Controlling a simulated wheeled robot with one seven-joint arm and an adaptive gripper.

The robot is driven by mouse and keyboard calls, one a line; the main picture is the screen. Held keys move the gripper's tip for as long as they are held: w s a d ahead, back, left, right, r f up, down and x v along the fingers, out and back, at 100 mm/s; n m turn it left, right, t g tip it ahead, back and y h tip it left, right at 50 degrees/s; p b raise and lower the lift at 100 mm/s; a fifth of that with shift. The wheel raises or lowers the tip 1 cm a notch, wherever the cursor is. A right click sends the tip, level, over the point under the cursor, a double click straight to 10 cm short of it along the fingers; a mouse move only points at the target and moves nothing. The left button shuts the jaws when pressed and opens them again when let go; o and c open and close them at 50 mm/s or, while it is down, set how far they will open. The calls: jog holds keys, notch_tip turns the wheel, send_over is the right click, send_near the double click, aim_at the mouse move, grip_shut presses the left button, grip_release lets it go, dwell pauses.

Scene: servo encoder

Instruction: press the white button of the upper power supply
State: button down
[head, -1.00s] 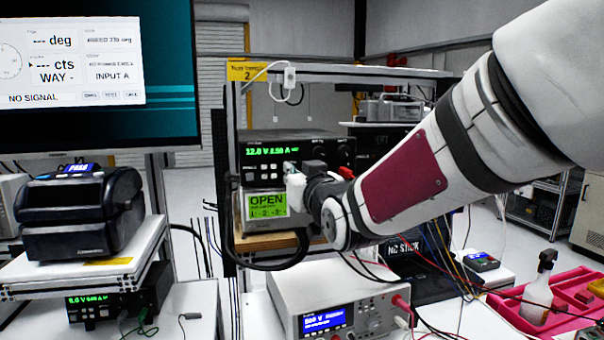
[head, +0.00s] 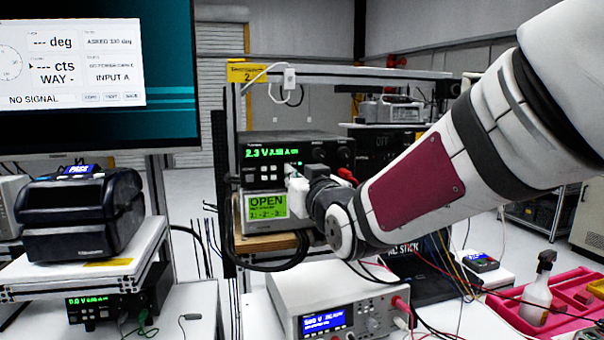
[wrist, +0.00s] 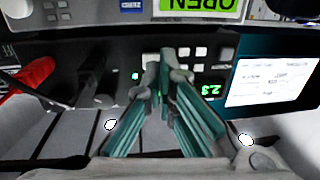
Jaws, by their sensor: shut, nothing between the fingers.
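The upper power supply (head: 262,140) is a black box on the shelf in the head view. Its green display reads about 2.3 V; the current digits are blurred. In the wrist view its dark panel (wrist: 60,72) appears upside down, with pale square buttons (wrist: 200,52), a lit green lamp and knobs. My gripper (head: 296,184) is at the panel's front in the head view. In the wrist view its fingertips (wrist: 166,66) are together and empty, among the pale buttons, hiding part of that row. I cannot tell whether they touch a button.
A box with a green OPEN screen (head: 266,206) sits just below the supply. A lower power supply (head: 90,308) is under the black printer (head: 80,215) at left. A white bench instrument (head: 300,290) and loose cables lie below my arm. A monitor (head: 70,55) shows NO SIGNAL.

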jog(key=p+v, duration=0.1)
jog(key=v, duration=0.6)
jog(key=shift+s+a+p, duration=0.3)
jog(key=shift+s, duration=0.1)
dwell(0.6)
jog(key=s+d+f+m+g+h, duration=0.2)
jog(key=s+d+f+g+h, duration=0.3)
jog(key=s+d, duration=0.6)
jog(key=s+d+f+m+g+h, duration=0.1)
jog(key=s+d+f+g, duration=0.2)
jog(key=s, duration=0.4)
jog(key=s+d+f+m+g+h, duration=0.1)
jog(key=s+d+f+g, duration=0.2)
jog(key=s+d, duration=0.3)
jog(key=s, duration=0.2)
jog(key=shift+s+d+m, duration=0.3)
jog(key=shift+s+d, duration=0.05)
